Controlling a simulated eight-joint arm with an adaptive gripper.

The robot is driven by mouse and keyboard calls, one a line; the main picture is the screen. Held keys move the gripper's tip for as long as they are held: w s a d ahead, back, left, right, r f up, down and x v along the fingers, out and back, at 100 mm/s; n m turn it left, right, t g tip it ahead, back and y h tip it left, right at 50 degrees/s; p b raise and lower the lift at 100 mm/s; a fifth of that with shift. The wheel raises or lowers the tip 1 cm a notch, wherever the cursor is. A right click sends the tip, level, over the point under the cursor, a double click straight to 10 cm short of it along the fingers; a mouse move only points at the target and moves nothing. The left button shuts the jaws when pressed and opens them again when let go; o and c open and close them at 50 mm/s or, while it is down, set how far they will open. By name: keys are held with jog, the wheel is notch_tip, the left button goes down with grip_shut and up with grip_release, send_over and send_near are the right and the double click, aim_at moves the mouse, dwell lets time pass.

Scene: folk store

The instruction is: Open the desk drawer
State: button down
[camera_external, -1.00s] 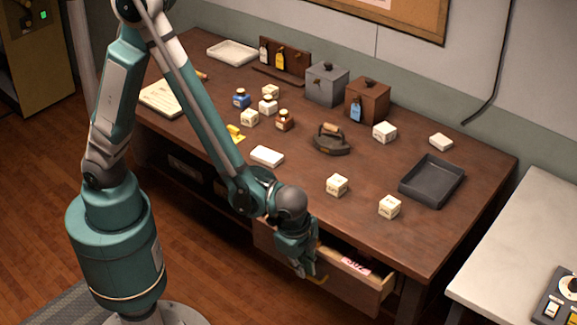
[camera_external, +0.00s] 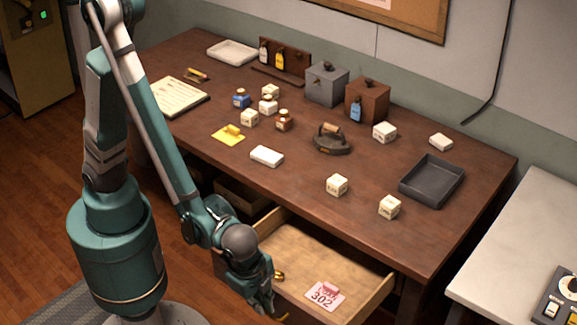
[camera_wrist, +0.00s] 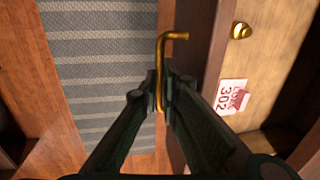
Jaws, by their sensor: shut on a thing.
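The desk drawer (camera_external: 345,268) is pulled well out of the front of the brown desk (camera_external: 300,185). In the wrist view, its front panel (camera_wrist: 205,55) runs beside a brass bar handle (camera_wrist: 161,60). My gripper (camera_external: 268,307) is at the drawer front in the external view. In the wrist view, my gripper (camera_wrist: 161,92) is shut on the handle, with a finger on each side of it. Inside the drawer lie a tag marked 302 (camera_external: 324,297) and a small brass object (camera_external: 279,276). Part of the drawer front is hidden behind my arm in the external view.
A pale table (camera_external: 520,240) stands at right. In the wrist view, a striped grey mat (camera_wrist: 110,80) lies on the wooden floor.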

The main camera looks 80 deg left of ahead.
jog(key=shift+s+d, duration=0.5)
jog(key=c, duration=2.9)
grip_release()
jog(key=shift+o, duration=0.2)
jog(key=shift+r, duration=0.15)
notch_tip(320, 180, up, 12)
jog(key=s+d, duration=0.1)
jog(key=shift+s+d+f, duration=0.25)
jog(key=shift+a, duration=0.1)
